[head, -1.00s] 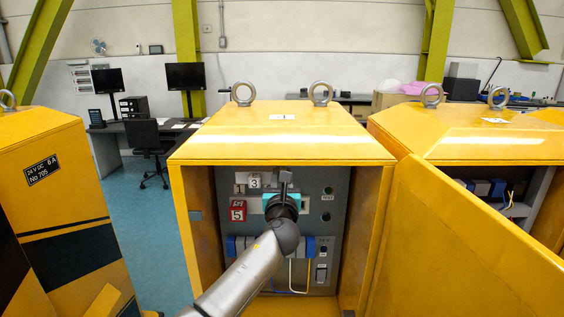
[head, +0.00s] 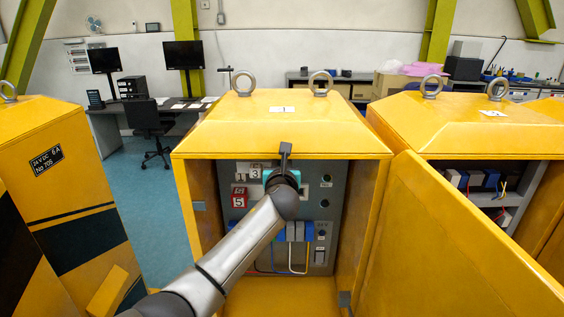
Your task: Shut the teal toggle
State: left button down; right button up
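The teal toggle (head: 267,175) is on the grey panel inside the open middle yellow cabinet. Only a small teal part shows; my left arm's dark wrist covers the rest. My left gripper (head: 284,178) is at the toggle, with its fingers hidden behind the wrist, so I cannot tell whether it is open or touching. A dark grey upright piece (head: 285,150) stands just above the wrist; I cannot tell whether it belongs to the toggle or the gripper. My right gripper is not in view.
The panel has a red label 5 (head: 240,198), a white label 3 (head: 255,172), blue and grey terminal blocks (head: 299,231) and wires below. The open yellow door (head: 455,240) is on the right. Other yellow cabinets stand on both sides (head: 50,190). The cabinet roof (head: 283,130) overhangs the panel.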

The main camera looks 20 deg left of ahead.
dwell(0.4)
pick_arm(q)
jog(key=c, duration=0.7)
grip_release()
jog(key=shift+b+v, duration=0.45)
jog(key=shift+v, duration=7.2)
